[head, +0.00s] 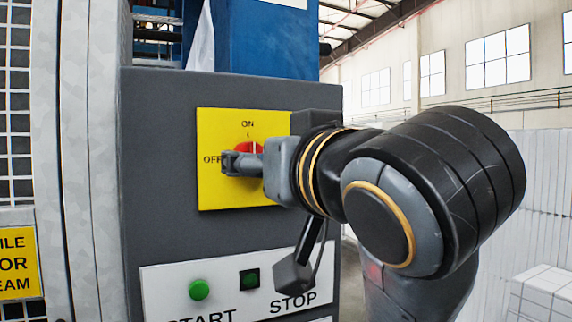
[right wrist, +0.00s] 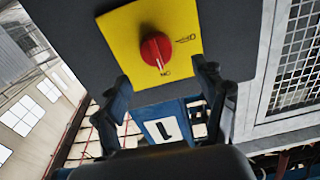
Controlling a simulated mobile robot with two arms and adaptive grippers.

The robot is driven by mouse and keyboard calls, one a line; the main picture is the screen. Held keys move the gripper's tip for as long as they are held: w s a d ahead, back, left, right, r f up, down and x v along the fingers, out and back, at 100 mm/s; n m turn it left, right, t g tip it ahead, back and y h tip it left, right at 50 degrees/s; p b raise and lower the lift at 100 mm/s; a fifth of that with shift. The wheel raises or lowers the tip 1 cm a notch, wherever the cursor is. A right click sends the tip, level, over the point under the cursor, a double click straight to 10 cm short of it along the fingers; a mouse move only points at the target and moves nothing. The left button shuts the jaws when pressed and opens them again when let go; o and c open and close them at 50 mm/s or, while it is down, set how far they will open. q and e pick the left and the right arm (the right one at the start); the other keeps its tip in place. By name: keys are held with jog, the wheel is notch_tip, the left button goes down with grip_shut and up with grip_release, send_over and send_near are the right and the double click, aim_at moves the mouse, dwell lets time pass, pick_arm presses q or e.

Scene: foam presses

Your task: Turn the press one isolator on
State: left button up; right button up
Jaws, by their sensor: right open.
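The isolator is a yellow plate (head: 225,192) marked ON at the top and OFF at the left, with a red round knob (head: 243,148) in its middle. The knob's white line points up at ON. The right wrist view shows the plate (right wrist: 120,35) upside down and the whole red knob (right wrist: 154,49), its white mark toward ON. My right gripper (head: 232,163) is in front of the plate and hides the knob's lower part. In the right wrist view its fingers (right wrist: 160,75) are spread, with nothing between them, apart from the knob. My left gripper is not in view.
The plate is on a dark grey cabinet (head: 160,150). Below it, a white panel (head: 170,280) carries a green START button (head: 199,290) and a STOP label. A mesh guard (head: 18,120) stands at the left. White foam blocks (head: 545,290) stand at the right.

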jog(key=v, duration=0.5)
jog(key=shift+d+f, duration=0.15)
jog(key=shift+d, duration=0.1)
dwell(0.3)
